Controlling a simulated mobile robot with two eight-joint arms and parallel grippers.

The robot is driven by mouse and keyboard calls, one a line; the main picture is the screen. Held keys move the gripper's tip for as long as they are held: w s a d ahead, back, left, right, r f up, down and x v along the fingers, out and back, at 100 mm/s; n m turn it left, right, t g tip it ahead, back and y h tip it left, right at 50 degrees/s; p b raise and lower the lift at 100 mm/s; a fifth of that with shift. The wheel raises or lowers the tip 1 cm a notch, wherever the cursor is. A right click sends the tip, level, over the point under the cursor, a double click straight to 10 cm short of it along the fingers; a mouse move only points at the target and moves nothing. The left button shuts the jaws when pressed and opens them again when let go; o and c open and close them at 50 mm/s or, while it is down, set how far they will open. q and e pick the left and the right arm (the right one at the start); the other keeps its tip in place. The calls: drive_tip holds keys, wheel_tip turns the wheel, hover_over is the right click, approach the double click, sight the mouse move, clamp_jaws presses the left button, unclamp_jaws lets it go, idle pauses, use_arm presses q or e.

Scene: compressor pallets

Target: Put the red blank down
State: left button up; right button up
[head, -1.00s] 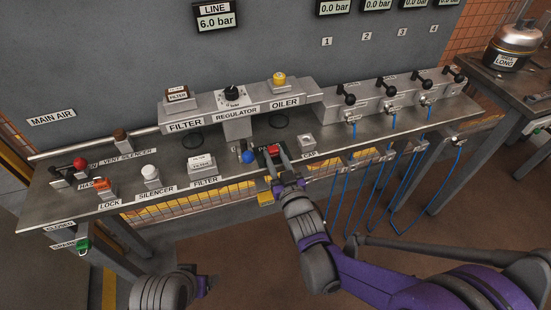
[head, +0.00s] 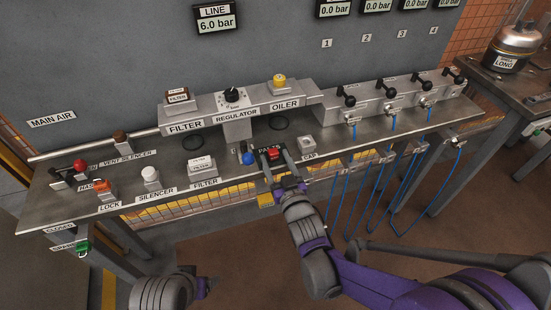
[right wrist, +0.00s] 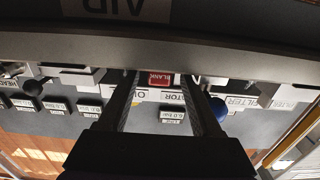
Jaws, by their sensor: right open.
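The red blank (head: 274,153) sits at the bench's front middle, by the PARTS label (head: 269,148). My right gripper (head: 275,157) is open, with one finger on either side of the blank. In the right wrist view the red blank (right wrist: 160,79), with its white BLANK lettering, shows between the two spread fingers (right wrist: 163,80). I cannot tell whether either finger touches it. Its underside is hidden. My left gripper (head: 205,287) is low at the bottom of the head view, away from the bench; its jaws are unclear.
A blue ball knob (head: 249,158) stands close to the left of my right gripper. The CAP fitting (head: 307,144) is to its right. The white filter block (head: 201,165) and silencer (head: 150,175) stand farther left. Blue hoses (head: 377,195) hang at the right front.

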drive_tip(key=s+d+f+m+g+h, duration=0.1)
drive_tip(key=s+d+f+g, duration=0.3)
drive_tip(key=s, duration=1)
drive_tip(key=s+d+f+m+g+h, duration=0.2)
drive_tip(key=s+d+f+g+h, duration=0.2)
drive_tip(key=s+d+g, duration=0.4)
drive_tip(key=s+d, duration=0.5)
drive_tip(key=s, duration=0.2)
drive_tip(key=shift+d+f+m+g+h, duration=0.15)
drive_tip(key=shift+f+m+g+h, duration=0.05)
drive_tip(key=shift+m+g+h, duration=0.1)
